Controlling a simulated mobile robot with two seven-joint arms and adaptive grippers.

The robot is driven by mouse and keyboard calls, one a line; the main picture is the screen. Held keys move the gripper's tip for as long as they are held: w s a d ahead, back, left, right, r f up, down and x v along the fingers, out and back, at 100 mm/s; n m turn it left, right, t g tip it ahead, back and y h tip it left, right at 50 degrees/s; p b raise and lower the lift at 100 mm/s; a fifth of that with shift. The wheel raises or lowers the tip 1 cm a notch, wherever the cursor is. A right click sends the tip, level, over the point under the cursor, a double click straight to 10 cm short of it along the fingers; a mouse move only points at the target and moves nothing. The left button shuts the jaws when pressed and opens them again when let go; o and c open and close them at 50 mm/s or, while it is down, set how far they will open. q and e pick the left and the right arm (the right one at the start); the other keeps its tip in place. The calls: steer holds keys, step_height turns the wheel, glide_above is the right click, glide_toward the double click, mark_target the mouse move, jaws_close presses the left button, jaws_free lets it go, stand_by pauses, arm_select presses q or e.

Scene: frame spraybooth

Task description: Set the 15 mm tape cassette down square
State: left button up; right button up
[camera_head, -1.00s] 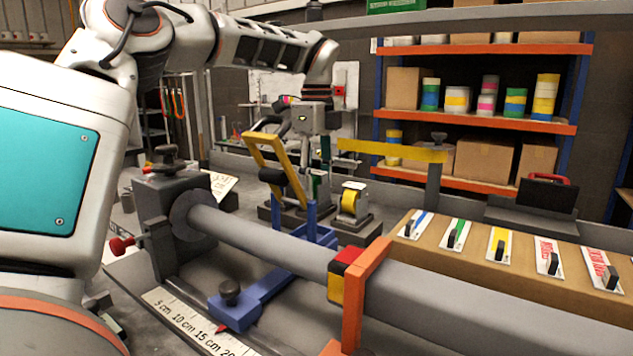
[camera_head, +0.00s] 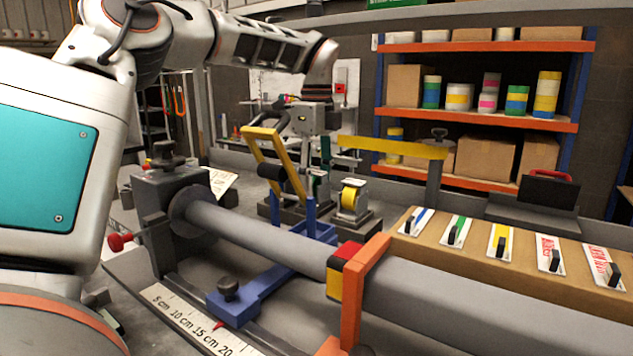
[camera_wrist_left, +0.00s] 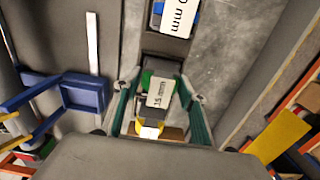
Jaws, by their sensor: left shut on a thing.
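My left gripper (camera_head: 318,182) points down behind the grey shaft. It is shut on the 15 mm tape cassette (camera_wrist_left: 159,93), which sits between the green-sided fingers in the left wrist view; its white label reads "15 mm" and green shows at its far end. In the head view the cassette is mostly hidden behind the blue and yellow frame. I cannot tell whether its underside touches the surface below. A yellow-taped cassette (camera_head: 351,201) stands just right of the gripper on a dark block. A blue-edged cassette (camera_wrist_left: 176,17) lies on the other side. My right gripper is not in view.
The grey shaft (camera_head: 260,238) crosses in front, with a blue carriage (camera_head: 262,290) and yellow-handled frame (camera_head: 262,150) close to the gripper. A yellow bar (camera_head: 393,148) on a post stands at right. A cardboard-coloured ledge (camera_head: 430,250) holds several colour-marked cards.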

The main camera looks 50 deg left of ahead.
arm_select(q)
steer(key=shift+f, duration=0.2)
steer(key=o, duration=1.2)
steer(key=shift+o, duration=0.2)
steer(key=o, duration=0.5)
steer(key=shift+c, duration=0.2)
steer(key=shift+r, duration=1.15)
steer(key=shift+r+p, duration=0.55)
steer(key=shift+r, duration=1.35)
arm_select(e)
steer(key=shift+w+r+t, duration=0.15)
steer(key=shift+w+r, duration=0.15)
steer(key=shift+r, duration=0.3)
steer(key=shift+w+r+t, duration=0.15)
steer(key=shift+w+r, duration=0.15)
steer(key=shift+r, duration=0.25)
